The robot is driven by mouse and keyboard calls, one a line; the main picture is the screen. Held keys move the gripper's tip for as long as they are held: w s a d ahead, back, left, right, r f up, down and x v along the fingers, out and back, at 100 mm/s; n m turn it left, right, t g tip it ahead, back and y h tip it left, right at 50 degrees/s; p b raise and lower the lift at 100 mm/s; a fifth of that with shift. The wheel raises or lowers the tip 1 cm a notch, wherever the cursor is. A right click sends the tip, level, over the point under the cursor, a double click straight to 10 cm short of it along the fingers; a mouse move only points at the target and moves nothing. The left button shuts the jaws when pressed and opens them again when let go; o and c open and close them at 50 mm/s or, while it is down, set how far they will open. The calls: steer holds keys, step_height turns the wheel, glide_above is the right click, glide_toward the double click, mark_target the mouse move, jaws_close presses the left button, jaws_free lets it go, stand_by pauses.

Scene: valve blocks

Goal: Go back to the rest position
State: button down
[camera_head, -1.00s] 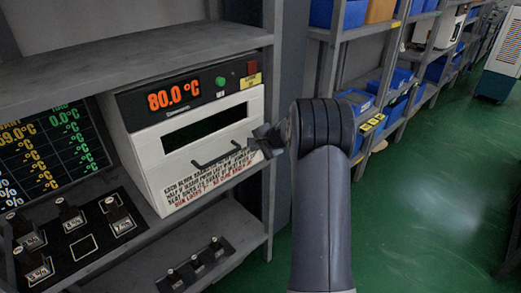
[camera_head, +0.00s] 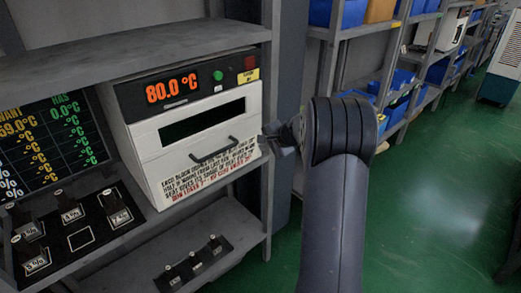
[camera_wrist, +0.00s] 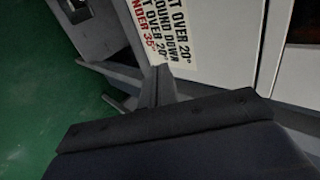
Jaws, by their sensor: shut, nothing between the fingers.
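My arm (camera_head: 335,200) rises in the foreground of the head view. My gripper (camera_head: 276,138) is at its far end, just right of the front corner of the white heater box (camera_head: 158,148). Its dark fingers are shut with nothing between them, and it appears apart from the box's black handle (camera_head: 214,150). The arm's link partly hides the gripper. In the wrist view my gripper (camera_wrist: 158,82) points toward the box's printed label (camera_wrist: 165,30), with green floor to the left.
The heater box stands on a grey shelf (camera_head: 150,45) unit and reads 80.0 °C. A dark readings board (camera_head: 50,140) and several valve blocks (camera_head: 68,210) are at the left. More blocks sit on the lower shelf. Green floor (camera_head: 440,190) is clear at the right.

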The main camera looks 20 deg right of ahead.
steer(key=v, duration=0.7)
steer(key=shift+s+b, duration=0.2)
steer(key=shift+b, duration=0.2)
